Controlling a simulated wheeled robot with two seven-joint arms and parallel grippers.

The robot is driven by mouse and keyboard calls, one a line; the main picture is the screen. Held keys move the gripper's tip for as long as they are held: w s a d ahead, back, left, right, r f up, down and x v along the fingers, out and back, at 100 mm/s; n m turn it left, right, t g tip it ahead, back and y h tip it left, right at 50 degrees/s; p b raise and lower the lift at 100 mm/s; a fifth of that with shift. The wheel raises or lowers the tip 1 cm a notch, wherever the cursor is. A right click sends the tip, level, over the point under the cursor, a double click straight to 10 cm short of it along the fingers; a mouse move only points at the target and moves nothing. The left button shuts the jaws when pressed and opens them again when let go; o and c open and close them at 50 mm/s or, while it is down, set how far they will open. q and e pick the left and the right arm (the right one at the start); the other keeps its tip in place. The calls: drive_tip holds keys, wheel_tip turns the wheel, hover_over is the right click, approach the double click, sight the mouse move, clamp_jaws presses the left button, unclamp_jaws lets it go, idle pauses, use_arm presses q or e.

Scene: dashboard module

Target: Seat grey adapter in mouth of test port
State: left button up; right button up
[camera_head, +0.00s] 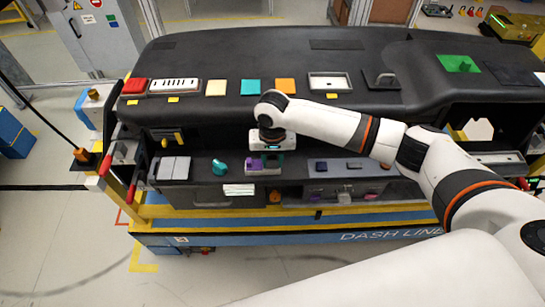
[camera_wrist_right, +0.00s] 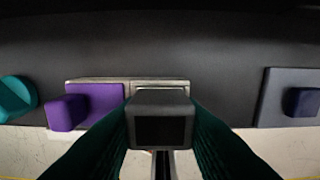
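My right gripper (camera_head: 272,158) is in front of the dashboard's lower face. In the right wrist view its dark teal fingers (camera_wrist_right: 160,122) are shut on the grey adapter (camera_wrist_right: 160,103), a block with a dark square face. Right behind the adapter is a metal-rimmed rectangular opening (camera_wrist_right: 176,85), which looks like the test port. The adapter covers most of it, so I cannot tell whether they touch. A purple block (camera_wrist_right: 95,103) sits left of it; it also shows in the head view (camera_head: 253,167). My left gripper is not in view.
A teal knob (camera_head: 219,167) is left of the purple block. A grey plate with a navy block (camera_wrist_right: 302,101) is to the right. The black dashboard (camera_head: 230,55) overhangs this row, with coloured squares and a framed panel (camera_head: 329,82) on top.

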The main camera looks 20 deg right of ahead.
sight(274, 158)
drive_tip(key=o, duration=0.5)
drive_tip(key=shift+s+d, duration=0.1)
drive_tip(key=shift+o, duration=0.2)
drive_tip(key=shift+d, duration=0.1)
drive_tip(key=shift+a, duration=0.2)
drive_tip(key=shift+r, duration=0.15)
drive_tip(key=r+b, duration=0.3)
drive_tip(key=r, duration=0.7)
drive_tip(key=shift+d+r+b, duration=0.2)
drive_tip(key=shift+b, duration=0.2)
drive_tip(key=shift+r, duration=0.65)
